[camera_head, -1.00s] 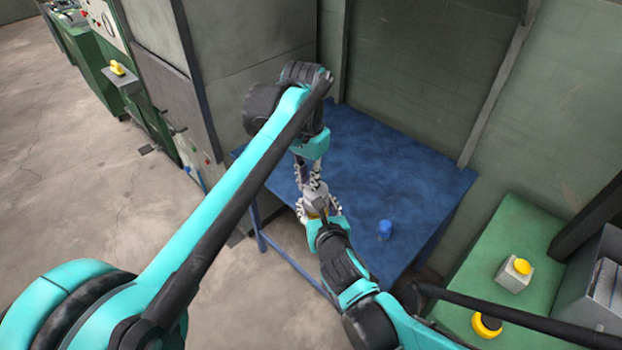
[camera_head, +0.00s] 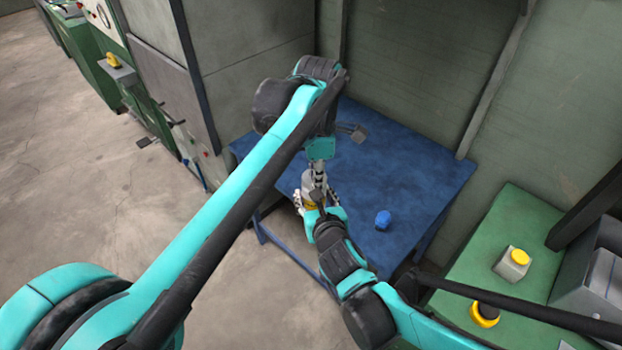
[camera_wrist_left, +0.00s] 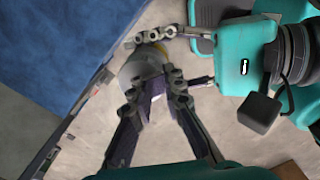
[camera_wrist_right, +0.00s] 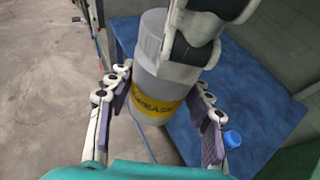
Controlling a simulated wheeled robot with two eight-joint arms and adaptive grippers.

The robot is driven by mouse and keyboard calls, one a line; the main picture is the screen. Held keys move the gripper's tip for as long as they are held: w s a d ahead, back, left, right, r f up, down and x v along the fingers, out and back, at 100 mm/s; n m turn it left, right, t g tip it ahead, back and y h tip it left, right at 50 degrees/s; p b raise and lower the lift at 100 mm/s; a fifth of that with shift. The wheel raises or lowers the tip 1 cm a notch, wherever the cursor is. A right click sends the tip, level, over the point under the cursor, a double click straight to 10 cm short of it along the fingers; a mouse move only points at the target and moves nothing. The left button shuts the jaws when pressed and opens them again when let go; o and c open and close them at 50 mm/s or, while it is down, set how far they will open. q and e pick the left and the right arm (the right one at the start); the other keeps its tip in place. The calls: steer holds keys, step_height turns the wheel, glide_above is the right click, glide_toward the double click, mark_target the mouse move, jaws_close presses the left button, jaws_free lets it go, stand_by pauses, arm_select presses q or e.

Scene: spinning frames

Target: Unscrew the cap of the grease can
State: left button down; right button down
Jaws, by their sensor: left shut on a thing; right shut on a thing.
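The grease can (camera_head: 309,188) is grey with a yellow band. Its yellow label reading GREASE (camera_wrist_right: 158,106) shows in the right wrist view. My right gripper (camera_wrist_right: 161,93) is shut around the can's body, one finger on each side, and holds it up near the table's left front edge. My left gripper (camera_head: 318,182) comes down from above and is shut at the can's top end. Its fingers also show against the can in the left wrist view (camera_wrist_left: 155,88). The cap is hidden by the left fingers, so I cannot tell how far it is turned.
The blue table (camera_head: 400,160) is mostly clear. A small blue object (camera_head: 382,219) stands on it, right of the can. A grey cabinet (camera_head: 240,70) stands behind at left. A green table (camera_head: 480,270) with a yellow-button box (camera_head: 512,262) is at right.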

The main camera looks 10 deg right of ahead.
arm_select(q)
steer(key=n, duration=0.3)
steer(key=shift+w, duration=0.3)
steer(key=c, duration=1.6)
jaws_free()
steer(key=shift+o, duration=0.2)
steer(key=shift+s, duration=0.1)
